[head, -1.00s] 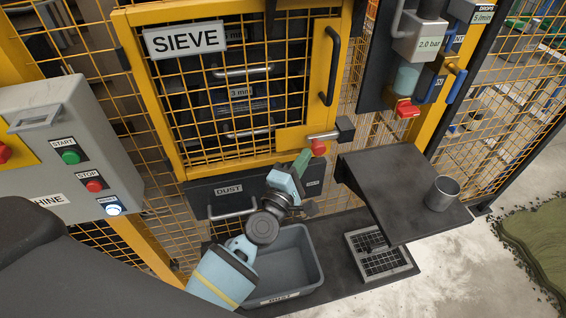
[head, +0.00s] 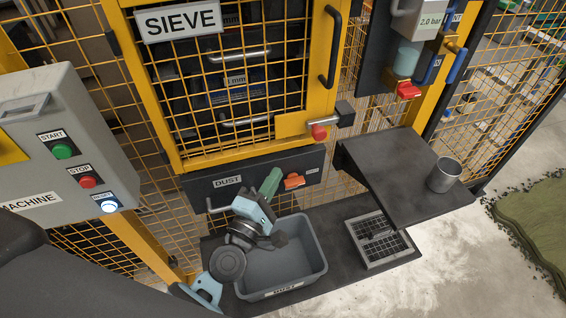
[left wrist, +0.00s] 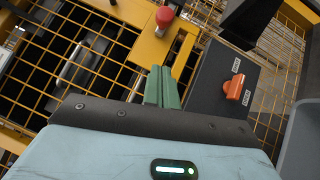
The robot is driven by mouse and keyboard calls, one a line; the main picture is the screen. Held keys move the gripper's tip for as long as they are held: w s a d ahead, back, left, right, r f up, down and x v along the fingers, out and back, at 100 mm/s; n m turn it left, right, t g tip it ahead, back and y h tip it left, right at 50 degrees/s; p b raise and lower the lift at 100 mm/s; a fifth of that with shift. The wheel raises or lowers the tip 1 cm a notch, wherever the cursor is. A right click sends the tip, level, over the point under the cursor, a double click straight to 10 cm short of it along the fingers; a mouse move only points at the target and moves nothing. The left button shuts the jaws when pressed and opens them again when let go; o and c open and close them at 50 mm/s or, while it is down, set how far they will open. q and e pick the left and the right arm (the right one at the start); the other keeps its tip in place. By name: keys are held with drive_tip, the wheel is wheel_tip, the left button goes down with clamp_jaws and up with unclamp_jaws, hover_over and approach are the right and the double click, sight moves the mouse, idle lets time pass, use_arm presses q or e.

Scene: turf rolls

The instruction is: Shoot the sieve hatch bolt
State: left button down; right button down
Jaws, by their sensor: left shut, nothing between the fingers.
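The sieve hatch (head: 240,85) is a yellow mesh-fronted door under a SIEVE sign, and it looks closed. Its bolt has a red knob (head: 319,132) at the hatch's lower right corner. A pale rod runs beside the knob to a dark keeper block (head: 345,113) and appears to reach it. The red knob also shows at the top of the left wrist view (left wrist: 165,17). My left gripper (head: 272,177), with green fingers, is shut and empty, below and left of the knob and apart from it. The fingers also show in the left wrist view (left wrist: 162,86). My right gripper is not in view.
A dark DUST panel (head: 228,182) with an orange turn handle (head: 293,181) lies just behind my fingers. A grey bin (head: 316,262) stands below. A dark shelf (head: 395,170) with a metal cup (head: 444,175) juts out at right. The machine button box (head: 70,140) is at left.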

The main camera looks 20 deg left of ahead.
use_arm(q)
drive_tip(key=shift+v, duration=1.15)
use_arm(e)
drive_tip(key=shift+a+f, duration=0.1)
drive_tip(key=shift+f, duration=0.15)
use_arm(q)
drive_tip(key=shift+a, duration=0.1)
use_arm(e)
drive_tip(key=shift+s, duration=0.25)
